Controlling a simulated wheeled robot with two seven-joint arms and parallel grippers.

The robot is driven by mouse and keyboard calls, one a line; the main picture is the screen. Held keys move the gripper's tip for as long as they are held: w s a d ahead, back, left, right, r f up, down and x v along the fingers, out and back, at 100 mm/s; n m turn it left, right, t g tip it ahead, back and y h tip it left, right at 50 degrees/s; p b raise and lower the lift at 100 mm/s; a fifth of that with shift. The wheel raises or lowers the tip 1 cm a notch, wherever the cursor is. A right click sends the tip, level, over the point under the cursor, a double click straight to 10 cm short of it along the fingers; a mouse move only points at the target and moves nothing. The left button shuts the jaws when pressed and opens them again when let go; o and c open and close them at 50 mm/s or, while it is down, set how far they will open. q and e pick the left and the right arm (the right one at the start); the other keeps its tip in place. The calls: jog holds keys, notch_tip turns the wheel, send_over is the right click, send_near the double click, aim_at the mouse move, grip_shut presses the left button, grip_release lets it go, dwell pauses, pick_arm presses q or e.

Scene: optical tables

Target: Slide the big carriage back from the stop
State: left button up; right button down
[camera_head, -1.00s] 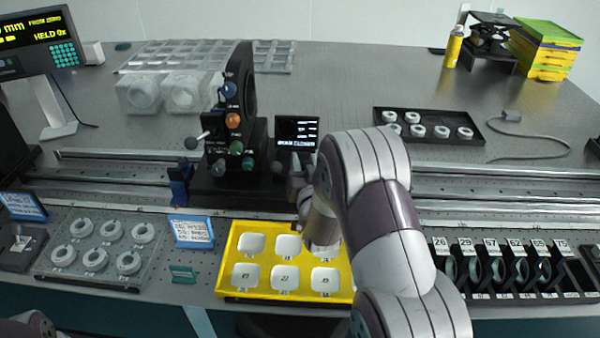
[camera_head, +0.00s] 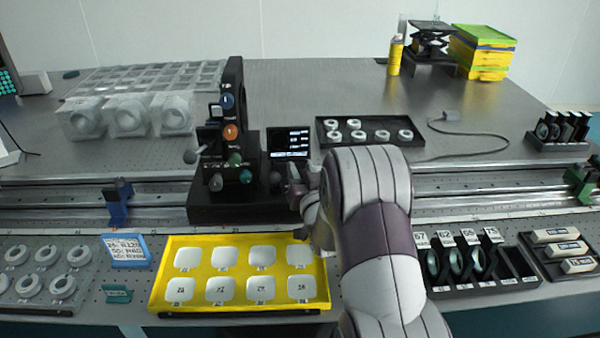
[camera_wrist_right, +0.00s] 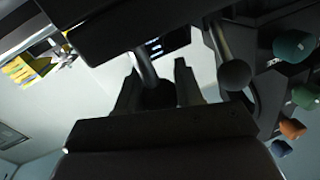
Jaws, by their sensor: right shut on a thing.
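The big carriage (camera_head: 240,205) is a black block with a tall upright plate and coloured knobs, sitting on the long rail. A blue stop (camera_head: 118,203) stands on the rail to its left, with a clear gap between them. My right gripper (camera_head: 303,192) is at the carriage's right side, partly hidden by my arm. In the right wrist view its fingers (camera_wrist_right: 158,88) are shut around a dark handle (camera_wrist_right: 147,68) of the carriage. A second ball-ended lever (camera_wrist_right: 234,72) is beside them. My left gripper is not in view.
The rail (camera_head: 470,192) runs on to the right, where a green block (camera_head: 580,180) stands on it. A yellow tray (camera_head: 322,270) lies in front. A small display (camera_head: 289,142) and a black tray of rings (camera_head: 365,142) are behind the rail.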

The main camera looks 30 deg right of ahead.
jog(key=shift+f, duration=0.2)
jog(key=c, duration=0.8)
grip_release()
jog(key=shift+o, duration=0.2)
jog(key=shift+r, duration=0.1)
jog(key=v, duration=1.2)
jog(key=shift+s+a, duration=0.2)
jog(key=shift+s, duration=0.1)
jog(key=shift+r, duration=0.1)
